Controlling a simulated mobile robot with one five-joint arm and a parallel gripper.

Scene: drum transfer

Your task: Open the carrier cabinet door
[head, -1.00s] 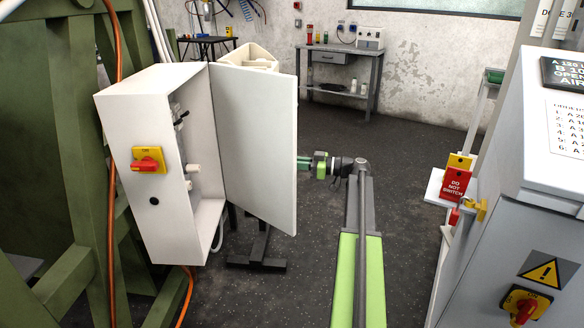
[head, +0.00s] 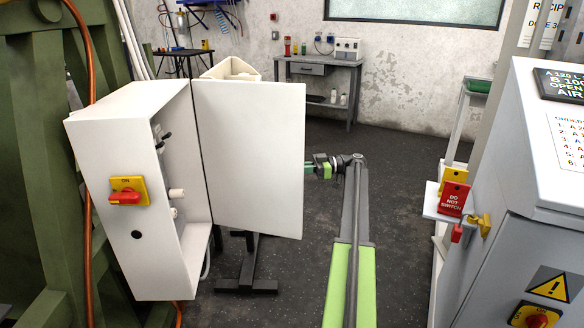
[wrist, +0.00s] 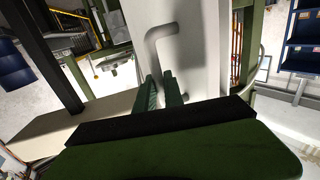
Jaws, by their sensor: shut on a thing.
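The carrier cabinet (head: 120,245) is a white box on the left, with a red and yellow switch (head: 128,191) on its side. Its white door (head: 248,160) stands wide open, hinged at the box's right edge, so the inside shows. My gripper (head: 312,168) is at the door's free right edge, and the door hides its fingertips in the head view. In the wrist view a grey bar handle (wrist: 163,42) stands on the door's pale face. My gripper (wrist: 161,88) has its green fingers shut on the handle's lower part.
A grey bench (head: 318,68) stands at the back wall. On the right are a grey control console (head: 500,225) and a small shelf with red and yellow tags (head: 452,198). A dark stand (head: 250,270) is below the door. The floor between door and console is clear.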

